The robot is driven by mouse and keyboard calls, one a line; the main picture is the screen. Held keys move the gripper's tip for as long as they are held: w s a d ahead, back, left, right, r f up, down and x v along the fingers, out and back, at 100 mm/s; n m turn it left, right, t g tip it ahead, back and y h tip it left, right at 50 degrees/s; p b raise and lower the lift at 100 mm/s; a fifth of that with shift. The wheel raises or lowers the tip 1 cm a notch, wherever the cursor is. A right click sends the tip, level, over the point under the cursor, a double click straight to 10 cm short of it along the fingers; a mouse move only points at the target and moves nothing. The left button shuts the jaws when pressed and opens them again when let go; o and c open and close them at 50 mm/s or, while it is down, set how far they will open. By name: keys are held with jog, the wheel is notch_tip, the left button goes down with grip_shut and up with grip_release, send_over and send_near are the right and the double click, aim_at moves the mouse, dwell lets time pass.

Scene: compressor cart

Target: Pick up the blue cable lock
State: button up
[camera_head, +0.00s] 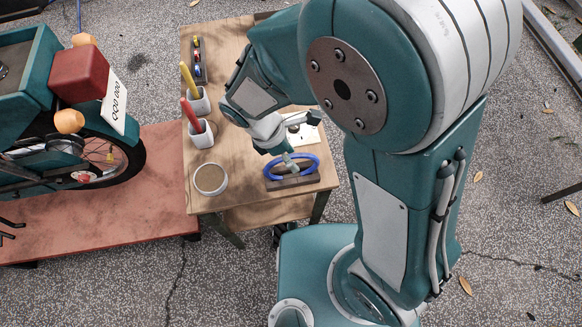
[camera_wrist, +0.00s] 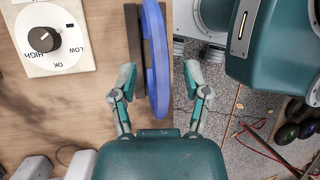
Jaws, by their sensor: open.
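The blue cable lock (camera_head: 314,161) is a thick ring on a dark wooden block (camera_head: 307,182) near the front right corner of the wooden table. In the wrist view the lock (camera_wrist: 156,50) appears narrow and nearly edge-on, with the block (camera_wrist: 133,35) beside and behind it. My gripper (camera_head: 287,158) reaches down over the lock from above. In the wrist view my gripper (camera_wrist: 160,74) is open, one fingertip on each side of the lock's near end. Gaps show between the fingertips and the lock, so nothing is gripped. My arm covers part of the table in the head view.
The wooden table (camera_head: 237,205) holds a round cup (camera_head: 210,179), two white holders with red (camera_head: 191,116) and yellow (camera_head: 187,77) handles, and a dial (camera_wrist: 45,39) beside the lock. A motorcycle (camera_head: 85,130) stands on a reddish platform (camera_head: 150,215) at left.

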grip_shut()
jog(key=shift+r, duration=0.1)
